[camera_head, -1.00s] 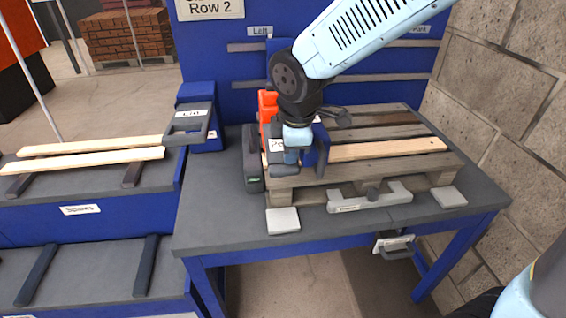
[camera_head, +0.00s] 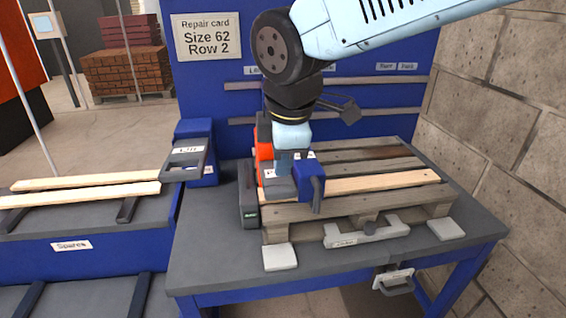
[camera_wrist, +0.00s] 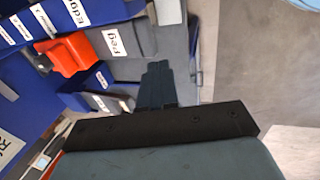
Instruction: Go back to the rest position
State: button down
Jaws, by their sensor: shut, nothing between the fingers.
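My gripper (camera_head: 285,163) hangs from my arm over the left end of the pallet (camera_head: 345,208) on the work table. In the wrist view my gripper (camera_wrist: 157,75) shows as narrow dark fingers close together, with nothing between them. It is beside a grey block labelled "Peg" (camera_wrist: 125,45) and an orange-red part (camera_wrist: 67,54); whether it touches them I cannot tell. In the head view the orange-red part (camera_head: 263,150) is partly hidden behind my wrist. A blue block (camera_head: 308,178) is just right of my gripper.
Pale boards (camera_head: 80,195) lie on the spares rack at left. A concrete block wall (camera_head: 490,130) bounds the right. The table's front left (camera_head: 210,265) is clear.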

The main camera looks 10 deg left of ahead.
jog(key=w+d+r+m+t, duration=0.1)
jog(key=w+d+m, duration=0.1)
jog(key=d+m, duration=0.6)
jog(key=w+d+r+m+t, duration=0.1)
jog(key=w+d+r+m, duration=0.15)
jog(key=d, duration=0.85)
jog(key=s+d+m, duration=0.2)
jog(key=d+m, duration=0.4)
jog(key=d, duration=0.1)
jog(key=s+d+f+m+h, duration=0.1)
jog(key=s+d+m, duration=0.1)
jog(key=d+m, duration=0.4)
jog(key=shift+s+d+f+t+h, duration=0.3)
jog(key=shift+d+t, duration=0.1)
jog(key=shift+d, duration=0.5)
